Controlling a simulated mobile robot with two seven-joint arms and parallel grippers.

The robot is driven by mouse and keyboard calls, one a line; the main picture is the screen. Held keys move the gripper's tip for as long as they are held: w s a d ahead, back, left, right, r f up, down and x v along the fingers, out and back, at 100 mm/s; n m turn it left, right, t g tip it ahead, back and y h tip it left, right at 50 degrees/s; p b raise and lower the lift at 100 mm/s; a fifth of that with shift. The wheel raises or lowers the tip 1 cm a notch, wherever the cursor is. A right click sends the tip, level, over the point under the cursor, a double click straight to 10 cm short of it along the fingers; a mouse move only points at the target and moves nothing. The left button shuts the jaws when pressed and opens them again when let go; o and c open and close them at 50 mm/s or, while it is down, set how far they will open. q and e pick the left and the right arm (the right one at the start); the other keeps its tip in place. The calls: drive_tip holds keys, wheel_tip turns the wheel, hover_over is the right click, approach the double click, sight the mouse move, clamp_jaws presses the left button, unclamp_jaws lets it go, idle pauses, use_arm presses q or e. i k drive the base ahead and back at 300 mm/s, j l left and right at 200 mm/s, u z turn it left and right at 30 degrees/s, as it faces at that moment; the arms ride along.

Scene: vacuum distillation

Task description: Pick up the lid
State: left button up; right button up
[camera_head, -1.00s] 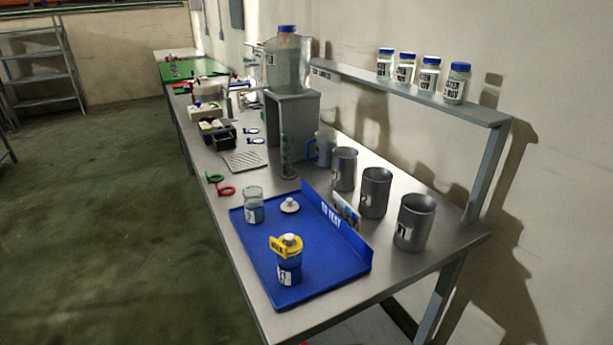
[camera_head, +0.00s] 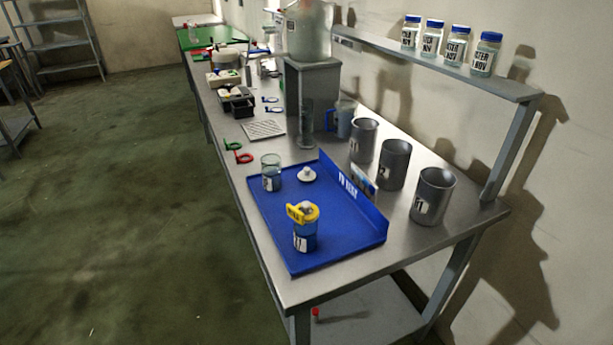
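A small white lid (camera_head: 307,174) with a knob on top lies on the blue tray (camera_head: 283,248), near the tray's back edge. Beside it to the left stands an open glass jar (camera_head: 271,173) with a label. Nearer the front of the tray stands a jar with blue contents (camera_head: 305,238). A yellow clip or tag (camera_head: 301,212) sits around its top, with a pale stopper or lid in it. Neither of my grippers shows in the head view.
Several grey metal cups, the nearest one (camera_head: 433,195) at the right, stand right of the tray. A shelf (camera_head: 440,65) holds several blue-capped bottles.

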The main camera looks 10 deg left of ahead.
sight(306, 175)
drive_tip(key=z, duration=0.5)
drive_tip(key=j+z, duration=0.25)
drive_tip(key=z, duration=0.2)
drive_tip(key=i+j+z, duration=0.1)
drive_tip(key=j+z, duration=0.15)
drive_tip(key=z, duration=0.15)
drive_tip(key=j+z, duration=0.25)
drive_tip(key=z, duration=0.2)
drive_tip(key=k+j+z, duration=0.1)
drive_tip(key=j+z, duration=0.15)
drive_tip(key=z, duration=0.2)
